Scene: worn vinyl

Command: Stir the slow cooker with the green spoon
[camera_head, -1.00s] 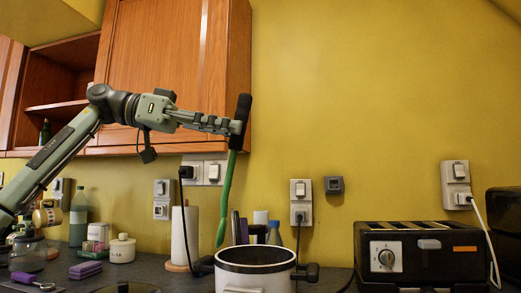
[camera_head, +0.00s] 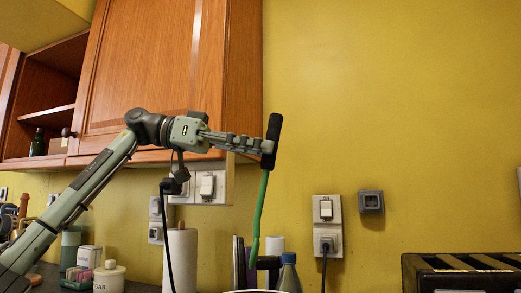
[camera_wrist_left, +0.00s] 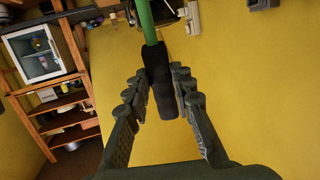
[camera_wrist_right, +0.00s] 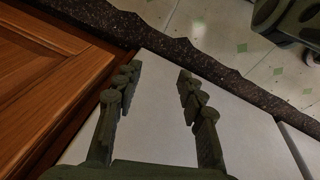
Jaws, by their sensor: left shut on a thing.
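My left gripper (camera_head: 266,147) is shut on the black handle of the green spoon (camera_head: 261,215). The spoon hangs nearly upright, handle up. In the left wrist view the black handle (camera_wrist_left: 160,80) lies between the fingers and the green shaft (camera_wrist_left: 147,25) runs off the top edge. Only a pale sliver of the slow cooker's rim (camera_head: 252,291) shows at the bottom edge of the head view. The spoon's lower end is close above it; I cannot tell whether it is inside. My right gripper (camera_wrist_right: 158,82) is open and empty in the right wrist view.
A black toaster (camera_head: 460,272) stands at the lower right. A wooden cabinet (camera_head: 165,75) hangs behind my left arm. Sockets (camera_head: 327,225) line the wall.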

